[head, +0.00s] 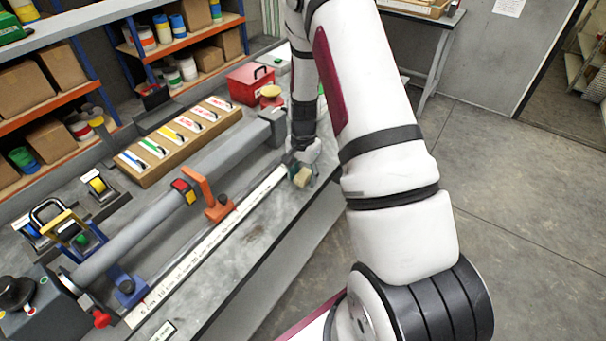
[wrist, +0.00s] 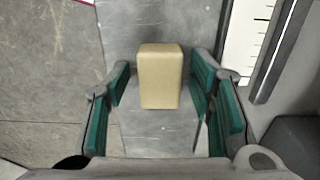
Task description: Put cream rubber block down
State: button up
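The cream rubber block (wrist: 161,78) is upright between my gripper's green-padded fingers in the wrist view, with its long side running away from me. My gripper (wrist: 160,92) is open; a gap shows between each finger pad and the block. In the head view the block (head: 302,178) is at the grey workbench's (head: 262,232) front edge, just under my gripper (head: 301,170). It appears to stand on the bench top, though its underside is hidden.
A white measuring scale (head: 205,245) runs along the bench beside the block, and shows in the wrist view (wrist: 243,40). Behind it are a grey tube (head: 145,222) and an orange clamp (head: 210,197). A red box (head: 250,84) is farther back. Open floor lies right of the bench.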

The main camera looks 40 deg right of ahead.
jog(key=shift+r, duration=0.1)
notch_tip(320, 180, up, 12)
jog(key=b, duration=0.2)
notch_tip(320, 180, up, 10)
jog(key=r+n+t, duration=0.1)
jog(key=n+t, duration=0.1)
jog(key=n, duration=0.1)
send_over(303, 174)
jog(key=s+a, duration=0.2)
jog(key=a, duration=0.4)
jog(key=s+a+r+n+t, duration=0.1)
jog(key=s+a+r+n, duration=0.4)
jog(key=s, duration=0.4)
jog(key=s+a+r+n+t, duration=0.2)
jog(key=s+a+r+n, duration=0.4)
jog(key=s+a+r, duration=0.1)
jog(key=s+r, duration=0.1)
jog(key=s, duration=0.1)
jog(key=shift+s+r+t, duration=0.3)
jog(key=shift+r, duration=0.1)
